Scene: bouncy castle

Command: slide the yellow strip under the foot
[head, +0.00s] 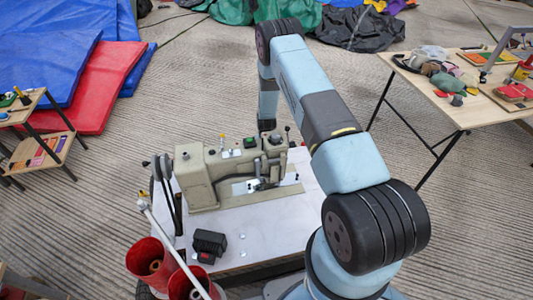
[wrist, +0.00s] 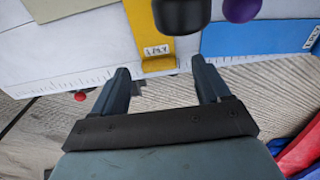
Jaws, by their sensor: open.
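In the wrist view, a yellow strip (wrist: 148,38) with a small printed label lies on a white surface with ruler marks. Its near end reaches about the surface edge, between and just ahead of my fingers. My gripper (wrist: 159,70) is open and empty, its fingers apart on either side of the strip's line. A round black part (wrist: 182,14) overlaps the strip's right side in this view; I cannot tell whether they touch. In the head view, the beige sewing machine (head: 202,180) stands on a white table. My gripper is largely hidden behind it, and the foot cannot be made out.
A blue labelled piece (wrist: 255,38) and a purple knob (wrist: 240,9) are right of the strip. A red ball (wrist: 80,96) shows near the left finger. A black block (head: 209,243) and red cups (head: 150,262) are at the front. A wooden table (head: 440,105) stands right.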

